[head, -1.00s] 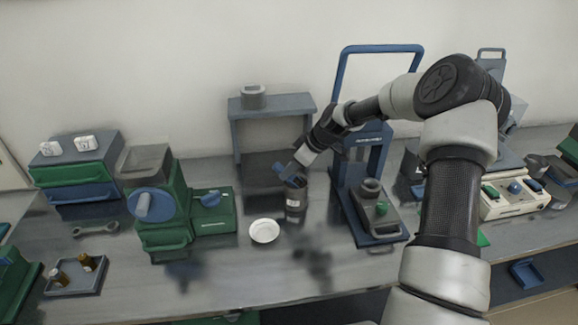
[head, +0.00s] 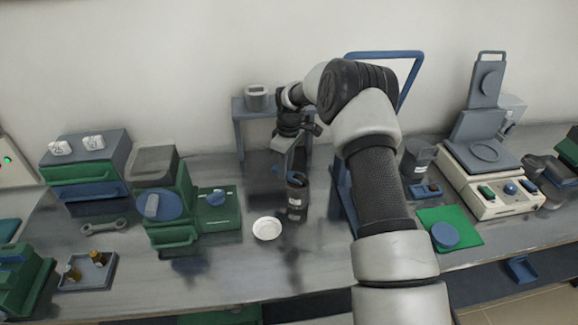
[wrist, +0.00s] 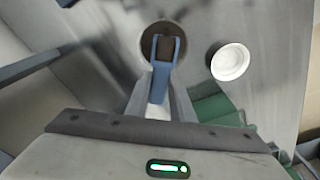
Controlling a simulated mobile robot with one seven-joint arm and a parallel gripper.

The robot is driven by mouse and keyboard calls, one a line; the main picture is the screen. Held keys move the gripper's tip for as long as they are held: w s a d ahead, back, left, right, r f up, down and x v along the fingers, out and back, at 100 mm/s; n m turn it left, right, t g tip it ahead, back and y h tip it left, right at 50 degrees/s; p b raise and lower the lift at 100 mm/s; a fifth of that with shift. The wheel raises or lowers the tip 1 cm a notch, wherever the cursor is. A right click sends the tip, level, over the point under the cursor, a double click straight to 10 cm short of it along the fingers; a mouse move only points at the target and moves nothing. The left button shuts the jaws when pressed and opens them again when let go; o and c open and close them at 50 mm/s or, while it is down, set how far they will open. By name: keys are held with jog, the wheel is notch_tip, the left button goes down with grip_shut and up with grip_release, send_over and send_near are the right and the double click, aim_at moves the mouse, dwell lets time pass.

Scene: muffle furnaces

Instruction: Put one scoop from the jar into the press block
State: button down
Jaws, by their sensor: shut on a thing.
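The dark jar (head: 296,207) with a pale label stands upright on the bench. My gripper (head: 287,163) points down just above and behind its mouth. In the wrist view my gripper (wrist: 162,100) is shut on a blue scoop (wrist: 159,85), whose end overlaps the round jar mouth (wrist: 148,36). Something dark brown shows within the scoop's end; I cannot tell whether it is in the scoop or in the jar below. The blue-framed press (head: 342,195) is right of the jar, mostly hidden by my arm. The press block is hidden.
A white dish (head: 267,229) lies left of the jar. A green-and-blue furnace unit (head: 172,205) stands further left. A grey stand (head: 238,125) is behind. A green mat (head: 465,222) and a cream balance (head: 500,203) are right. The bench front centre is clear.

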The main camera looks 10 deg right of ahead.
jog(key=shift+w+a+f+g+h, duration=0.15)
jog(key=shift+w+a+g+h, duration=0.3)
jog(key=shift+h, duration=0.25)
jog(key=shift+w+a+r+p, duration=0.15)
jog(key=shift+r+p, duration=0.1)
jog(key=shift+r, duration=0.45)
jog(key=shift+a+r+p, duration=0.1)
jog(key=shift+r+p, duration=0.1)
jog(key=shift+r, duration=0.45)
jog(key=shift+w+d, duration=0.25)
jog(key=shift+w, duration=0.15)
jog(key=shift+s+a+r, duration=0.1)
jog(key=shift+s+a, duration=0.5)
jog(key=shift+s, duration=0.2)
jog(key=shift+w+d, duration=0.65)
jog(key=shift+w, duration=0.25)
jog(key=shift+s+a+b, duration=0.35)
jog(key=shift+s, duration=0.15)
